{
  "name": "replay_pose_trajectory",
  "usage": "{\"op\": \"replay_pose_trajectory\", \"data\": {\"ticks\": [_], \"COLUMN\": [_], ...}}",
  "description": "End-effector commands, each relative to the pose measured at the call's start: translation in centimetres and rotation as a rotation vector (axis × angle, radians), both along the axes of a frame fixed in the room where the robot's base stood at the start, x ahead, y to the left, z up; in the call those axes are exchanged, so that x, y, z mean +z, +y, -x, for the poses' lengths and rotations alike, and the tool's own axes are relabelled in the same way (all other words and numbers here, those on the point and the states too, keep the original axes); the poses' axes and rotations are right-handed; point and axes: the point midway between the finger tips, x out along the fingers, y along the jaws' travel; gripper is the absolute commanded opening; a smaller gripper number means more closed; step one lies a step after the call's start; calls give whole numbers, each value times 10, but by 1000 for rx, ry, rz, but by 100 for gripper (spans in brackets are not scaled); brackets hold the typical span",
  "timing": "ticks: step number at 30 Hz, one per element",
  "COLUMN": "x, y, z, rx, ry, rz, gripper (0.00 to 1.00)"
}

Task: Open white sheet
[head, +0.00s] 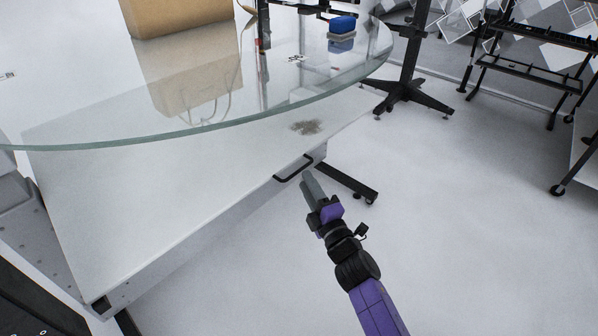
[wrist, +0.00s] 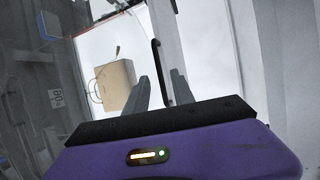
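The white sheet (head: 150,190) is a broad flat panel under the round glass top. A black bar handle (head: 293,169) is on its front right edge. My gripper (head: 308,177) is just right of the handle, with its grey fingers pointing at it. In the wrist view, the two fingers (wrist: 161,78) stand apart.
The glass turntable top (head: 200,127) overhangs the sheet. A cardboard-coloured box or bag (head: 175,14) and a blue item (head: 342,25) stand on it. A black stand (head: 405,92) and a black rack (head: 535,60) are at the back right.

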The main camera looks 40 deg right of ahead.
Motion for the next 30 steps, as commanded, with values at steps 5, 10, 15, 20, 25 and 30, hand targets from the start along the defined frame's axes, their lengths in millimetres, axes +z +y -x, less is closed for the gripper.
{"op": "replay_pose_trajectory", "data": {"ticks": [5,10,15,20,25,30], "x": [5,8,9,10,10,10], "y": [-11,-17,-20,-20,-20,-20], "z": [-27,-44,-50,-50,-50,-50], "rx": [0,-1,-1,-2,-1,-1], "ry": [-3,-3,-2,-2,-2,-2], "rz": [1,-1,-2,-3,-3,-3], "gripper": [30,30,30,30,8,0]}}
